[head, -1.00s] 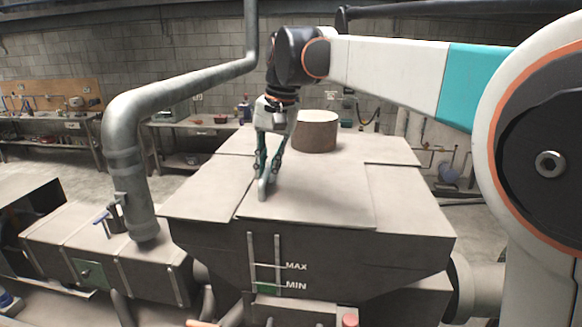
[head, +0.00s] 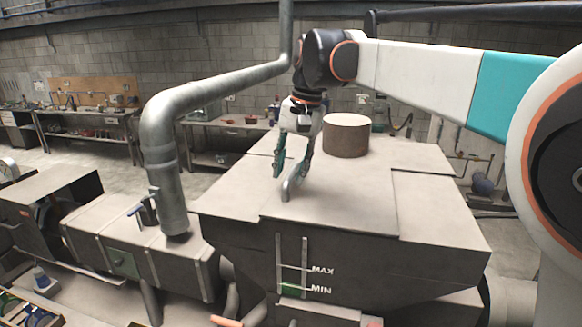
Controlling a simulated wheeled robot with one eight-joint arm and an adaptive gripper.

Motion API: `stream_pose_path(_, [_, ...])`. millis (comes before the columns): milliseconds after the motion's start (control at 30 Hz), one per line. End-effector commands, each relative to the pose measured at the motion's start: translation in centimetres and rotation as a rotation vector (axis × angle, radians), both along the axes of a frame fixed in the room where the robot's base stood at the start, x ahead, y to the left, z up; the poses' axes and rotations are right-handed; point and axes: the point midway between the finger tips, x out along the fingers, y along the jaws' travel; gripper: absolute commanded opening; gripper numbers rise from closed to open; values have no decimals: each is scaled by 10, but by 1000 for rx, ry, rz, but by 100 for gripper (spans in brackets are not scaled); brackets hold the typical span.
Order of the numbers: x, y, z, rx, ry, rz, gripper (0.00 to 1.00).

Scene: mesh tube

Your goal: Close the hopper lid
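The hopper (head: 350,262) is a large grey box with MAX and MIN marks on its front. Its lid (head: 345,205) lies flat across the middle of the top, level with the panels beside it, and looks shut. A small upright handle (head: 287,188) stands near the lid's front left edge. My gripper (head: 288,176) points down at the handle with its two greenish fingers spread. The fingertips are around or just behind the handle's upper part; I cannot tell whether either touches it.
A brown cylinder (head: 346,138) stands on the hopper top behind my gripper. A thick grey pipe (head: 165,160) bends down left of the hopper into a grey duct (head: 140,255). Workbenches (head: 95,112) line the back wall.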

Motion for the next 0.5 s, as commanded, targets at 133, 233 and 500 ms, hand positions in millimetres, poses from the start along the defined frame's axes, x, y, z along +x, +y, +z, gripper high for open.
stream_pose_path(133, [0, -2, 10, 0, 0, 0, 35])
stream_pose_path(233, [-2, -5, 26, 0, 0, 0, 35])
stream_pose_path(500, [-4, -14, 81, 0, 0, 0, 35])
